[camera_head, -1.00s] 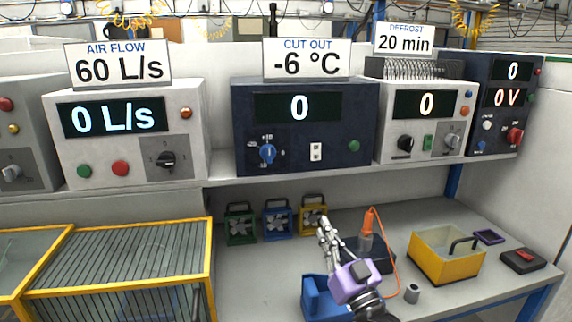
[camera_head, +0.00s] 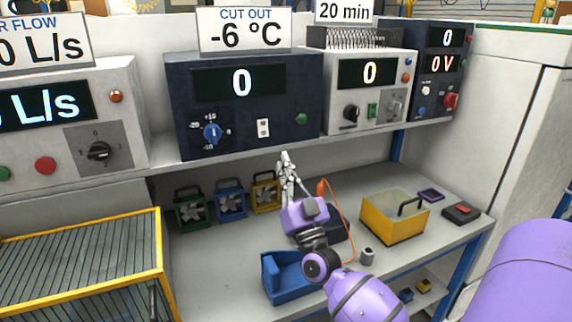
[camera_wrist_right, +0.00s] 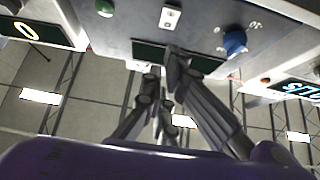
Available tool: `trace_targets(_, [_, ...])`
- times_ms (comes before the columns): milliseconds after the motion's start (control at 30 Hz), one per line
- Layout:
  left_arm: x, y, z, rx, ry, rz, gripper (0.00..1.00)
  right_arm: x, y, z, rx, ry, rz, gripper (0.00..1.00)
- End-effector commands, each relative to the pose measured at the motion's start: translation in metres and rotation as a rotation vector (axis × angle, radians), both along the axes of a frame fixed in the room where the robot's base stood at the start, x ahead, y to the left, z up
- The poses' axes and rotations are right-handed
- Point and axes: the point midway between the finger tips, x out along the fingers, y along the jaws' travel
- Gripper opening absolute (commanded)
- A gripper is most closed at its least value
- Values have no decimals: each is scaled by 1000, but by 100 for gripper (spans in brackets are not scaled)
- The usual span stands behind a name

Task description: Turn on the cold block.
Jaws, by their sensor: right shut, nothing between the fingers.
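The dark blue block (camera_head: 275,120) under the "CUT OUT -6 °C" sign stands on the shelf, its display (camera_head: 241,83) reading 0. Its front has a blue knob (camera_head: 212,132), a white switch (camera_head: 263,128) and a green button (camera_head: 302,118). In the right wrist view appear the switch (camera_wrist_right: 170,17), knob (camera_wrist_right: 234,42) and green button (camera_wrist_right: 104,8). My right gripper (camera_head: 287,160) is shut and empty, just below the block's lower front in the picture; its fingers also show in the wrist view (camera_wrist_right: 165,75). It covers none of the controls. My left gripper is not in view.
A white unit (camera_head: 370,95) stands to the right and the air flow unit (camera_head: 130,110) to the left. The shelf edge (camera_head: 225,155) runs below. Small fans (camera_head: 230,200), a yellow bin (camera_head: 385,222) and a blue holder (camera_head: 283,275) are on the bench. A yellow-framed grate (camera_head: 80,250) is at left.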

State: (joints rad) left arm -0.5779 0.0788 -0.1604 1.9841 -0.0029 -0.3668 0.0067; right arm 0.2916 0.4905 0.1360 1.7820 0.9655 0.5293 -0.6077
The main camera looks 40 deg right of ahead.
Motion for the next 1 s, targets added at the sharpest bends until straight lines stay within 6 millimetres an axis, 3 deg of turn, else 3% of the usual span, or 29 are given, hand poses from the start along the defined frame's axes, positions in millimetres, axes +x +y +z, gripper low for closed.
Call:
trace_targets(100, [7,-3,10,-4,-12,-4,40,20,-5,25,-2,-10,1,0])
trace_targets(333, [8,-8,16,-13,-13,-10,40,57,-14,53,-2,-8,0,0])
trace_targets(600, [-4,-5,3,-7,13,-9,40,89,-21,39,-1,0,2,0])
trace_targets(1000, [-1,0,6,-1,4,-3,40,93,-23,40,0,-2,0,0])
